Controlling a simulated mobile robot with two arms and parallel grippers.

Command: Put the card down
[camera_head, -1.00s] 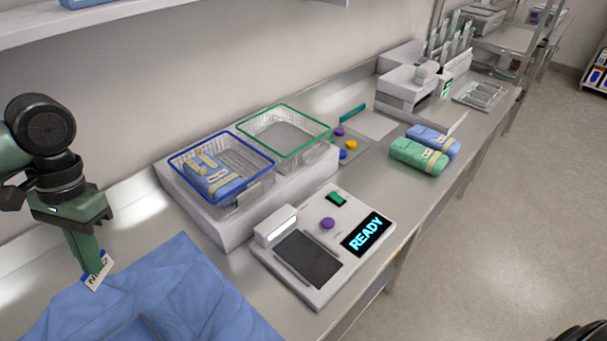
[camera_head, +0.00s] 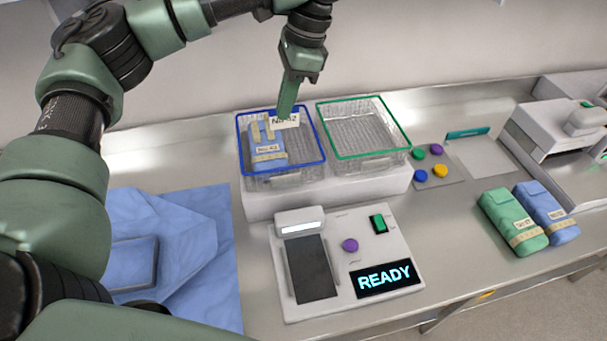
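My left gripper (camera_head: 286,108) points down above the blue-rimmed wire basket (camera_head: 318,140). It is shut on a small white card (camera_head: 287,122) with dark print and a blue edge. The card hangs over the back part of that basket, and I cannot tell whether it touches anything. A blue pack (camera_head: 268,152) with beige bands and a label lies in the basket, in front of and below the card. My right gripper is not in view.
A green-rimmed basket (camera_head: 405,151) stands empty to the right on the same white stand. In front is a white device (camera_head: 350,215) reading READY. A blue cloth (camera_head: 205,225) lies at left. Green (camera_head: 512,222) and blue (camera_head: 546,212) packs lie at right. Colored buttons sit between.

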